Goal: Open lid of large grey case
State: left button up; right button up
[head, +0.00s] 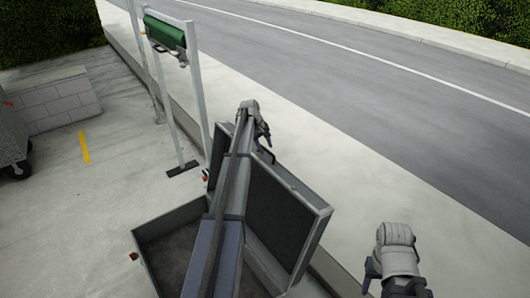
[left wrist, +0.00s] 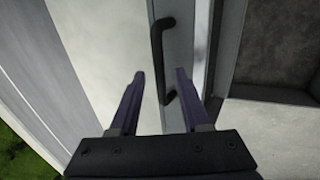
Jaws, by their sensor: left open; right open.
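The large grey case (head: 154,234) stands open on the pavement in the head view, its dark interior showing at the lower left. Its lid (head: 318,207) is raised well up from the base, dark lining facing me. My left arm crosses in front and hides the middle of the case. My left gripper (head: 262,134) is open at the lid's far upper edge. In the left wrist view a black handle (left wrist: 157,50) on the grey rim lies between the open fingers (left wrist: 161,75); contact is unclear. My right gripper (head: 371,274) is open and empty, right of the case.
A metal frame with a green roll (head: 165,31) stands behind the case at left. A wheeled grey unit (head: 13,140) and a low block wall (head: 62,103) are further left. The kerb and road (head: 400,90) lie behind; pavement at right is clear.

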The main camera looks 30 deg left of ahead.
pick_arm(q)
grip_shut()
dwell(0.4)
dwell(1.1)
